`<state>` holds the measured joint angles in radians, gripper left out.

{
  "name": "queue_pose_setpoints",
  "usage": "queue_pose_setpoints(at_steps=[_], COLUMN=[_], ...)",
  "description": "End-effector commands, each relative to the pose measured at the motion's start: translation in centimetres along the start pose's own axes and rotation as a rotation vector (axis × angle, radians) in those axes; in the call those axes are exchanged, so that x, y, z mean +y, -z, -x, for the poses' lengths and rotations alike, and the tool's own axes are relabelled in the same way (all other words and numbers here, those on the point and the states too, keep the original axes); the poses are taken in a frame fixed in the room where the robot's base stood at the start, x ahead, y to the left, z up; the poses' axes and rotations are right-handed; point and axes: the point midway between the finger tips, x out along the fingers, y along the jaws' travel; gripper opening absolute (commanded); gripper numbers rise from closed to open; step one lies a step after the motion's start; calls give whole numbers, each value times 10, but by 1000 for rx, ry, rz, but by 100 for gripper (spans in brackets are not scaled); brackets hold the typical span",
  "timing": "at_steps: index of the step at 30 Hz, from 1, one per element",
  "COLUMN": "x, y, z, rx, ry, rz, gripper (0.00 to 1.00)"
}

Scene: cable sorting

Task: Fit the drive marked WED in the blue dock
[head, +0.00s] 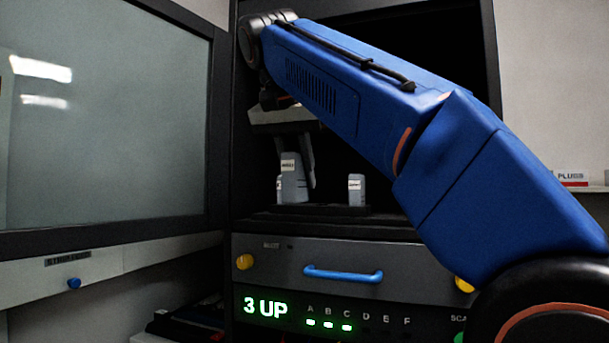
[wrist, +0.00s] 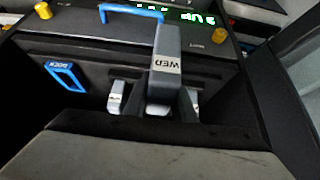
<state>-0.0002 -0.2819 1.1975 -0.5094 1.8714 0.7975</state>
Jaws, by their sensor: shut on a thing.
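The grey drive marked WED (wrist: 165,75) fills the middle of the wrist view, its white label readable. My gripper (wrist: 160,112) is shut on this drive. In the head view my gripper (head: 302,172) hangs inside the cabinet, with a labelled grey drive (head: 290,178) at its fingers, over or at the black rack (head: 335,210). I cannot tell whether the drive's lower end is clear of the rack.
Another grey drive (head: 356,188) stands upright on the rack to the right. Below are a drawer front with a blue handle (head: 343,274), yellow knobs (head: 245,262) and a green-lit panel (head: 328,326) reading 3 UP. An open glazed door (head: 110,120) stands at the left.

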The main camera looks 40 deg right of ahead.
Motion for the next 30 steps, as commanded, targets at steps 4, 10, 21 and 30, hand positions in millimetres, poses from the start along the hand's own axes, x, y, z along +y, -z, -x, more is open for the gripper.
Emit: queue_pose_setpoints(at_steps=[4,10,21,30], x=[0,0,0,1], y=[-5,-3,5,11], z=[4,10,23,33], rx=[1,0,1,1], ry=[2,0,0,1], rz=[2,0,-1,0], gripper=[0,0,0,0])
